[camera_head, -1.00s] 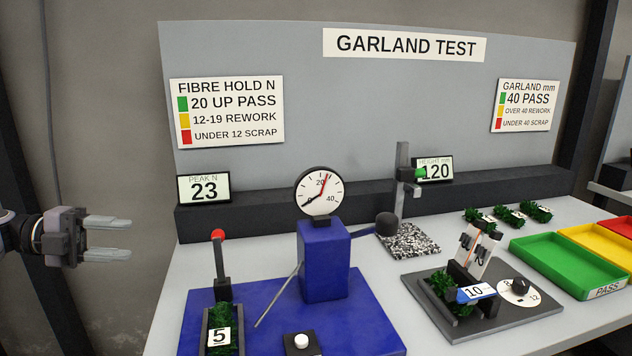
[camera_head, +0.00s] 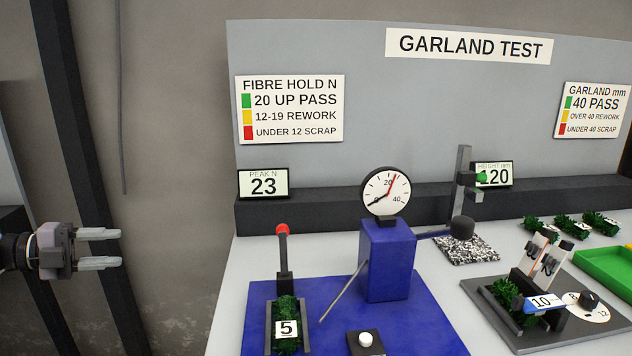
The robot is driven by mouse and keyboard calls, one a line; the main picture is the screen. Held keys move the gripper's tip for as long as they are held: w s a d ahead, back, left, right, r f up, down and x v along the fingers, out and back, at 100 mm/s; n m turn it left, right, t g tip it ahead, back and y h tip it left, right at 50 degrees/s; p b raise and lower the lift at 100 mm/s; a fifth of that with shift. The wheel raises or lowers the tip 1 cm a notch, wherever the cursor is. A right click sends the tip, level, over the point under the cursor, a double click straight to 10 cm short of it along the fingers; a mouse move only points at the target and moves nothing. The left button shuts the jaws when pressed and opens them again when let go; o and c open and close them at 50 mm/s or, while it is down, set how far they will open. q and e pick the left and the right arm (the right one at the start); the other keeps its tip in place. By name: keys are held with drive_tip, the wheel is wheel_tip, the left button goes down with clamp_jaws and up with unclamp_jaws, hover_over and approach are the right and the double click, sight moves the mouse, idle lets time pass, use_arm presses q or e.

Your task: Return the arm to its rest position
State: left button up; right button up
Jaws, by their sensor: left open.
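My left gripper (camera_head: 100,249) is at the left edge of the view, its two grey fingers pointing right. It is open and nothing is between the fingers. It is clear of the bench, in front of the bare wall. My right gripper is not in view.
The grey bench (camera_head: 223,318) carries a blue tester (camera_head: 386,262) with a dial gauge (camera_head: 385,191) and a red-knobbed lever (camera_head: 282,250). A green garland piece (camera_head: 286,310) marked 5 lies in a holder. A dark fixture (camera_head: 548,335) and green tray (camera_head: 607,268) are at right.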

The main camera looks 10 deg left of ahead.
use_arm(q)
drive_tip(key=s+d+f+n+t+y, duration=0.2)
drive_tip(key=d+f+n+t, duration=0.15)
drive_tip(key=f, duration=0.55)
drive_tip(key=s+d+f+n+t+y, duration=0.25)
drive_tip(key=f+n, duration=0.25)
drive_tip(key=f, duration=0.3)
drive_tip(key=s+d+f+n+g+y, duration=0.2)
drive_tip(key=s+f+n+g+y, duration=0.15)
drive_tip(key=s+f, duration=0.5)
drive_tip(key=s+d+f+n+g+y, duration=0.25)
drive_tip(key=s+f+n, duration=0.2)
drive_tip(key=s, duration=0.75)
drive_tip(key=s+d+f+n+t, duration=0.25)
drive_tip(key=d+n, duration=0.55)
drive_tip(key=d, duration=0.7)
drive_tip(key=shift+n+g, duration=0.25)
drive_tip(key=shift+g, duration=0.2)
drive_tip(key=r+p, duration=0.2)
drive_tip(key=p, duration=0.1)
drive_tip(key=d+r+p, duration=0.1)
drive_tip(key=r, duration=0.1)
drive_tip(key=shift+w, duration=0.25)
